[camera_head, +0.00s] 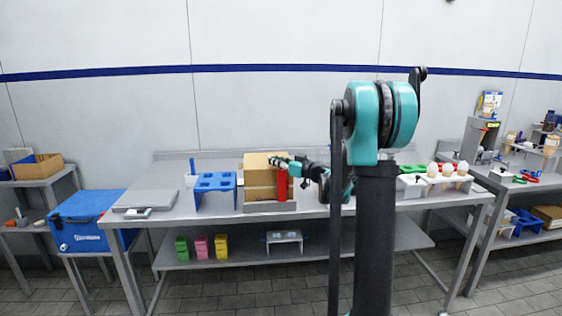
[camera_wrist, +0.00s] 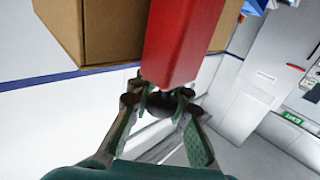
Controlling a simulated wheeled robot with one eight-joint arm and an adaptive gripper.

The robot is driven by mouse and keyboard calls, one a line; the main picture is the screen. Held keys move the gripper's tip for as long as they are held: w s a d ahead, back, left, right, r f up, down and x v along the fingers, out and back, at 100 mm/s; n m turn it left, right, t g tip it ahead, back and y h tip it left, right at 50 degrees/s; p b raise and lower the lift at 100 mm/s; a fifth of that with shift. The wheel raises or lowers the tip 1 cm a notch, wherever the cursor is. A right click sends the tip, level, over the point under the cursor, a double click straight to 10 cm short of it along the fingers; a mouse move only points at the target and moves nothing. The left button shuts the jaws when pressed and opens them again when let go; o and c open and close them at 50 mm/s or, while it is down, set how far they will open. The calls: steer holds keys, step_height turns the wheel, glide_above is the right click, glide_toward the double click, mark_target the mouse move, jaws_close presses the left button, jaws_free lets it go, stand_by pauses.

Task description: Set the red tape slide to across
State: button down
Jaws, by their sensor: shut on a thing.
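The red tape slide (camera_head: 282,184) is a red upright bar at the front right of a cardboard box (camera_head: 258,176) on the workbench. In the wrist view the red tape slide (camera_wrist: 184,42) runs from the top edge down to the fingertips, beside the brown box (camera_wrist: 100,28). My gripper (camera_head: 284,163) reaches in from the right at the bar's upper end. In the wrist view my gripper (camera_wrist: 160,96) has its fingertips closed at the bar's near end. The exact contact is partly hidden by the fingers.
The box stands on a grey base (camera_head: 270,207). A blue rack (camera_head: 215,182) is to its left, then a grey flat case (camera_head: 148,198). White cones in a holder (camera_head: 448,182) stand to the right. Pink, green and yellow bins (camera_head: 201,246) sit on the lower shelf.

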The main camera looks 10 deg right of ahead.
steer(key=a, duration=1.3)
steer(key=shift+a, duration=0.15)
steer(key=c, duration=1.5)
jaws_free()
steer(key=shift+a, duration=0.1)
steer(key=shift+s, duration=0.1)
steer(key=v, duration=1.2)
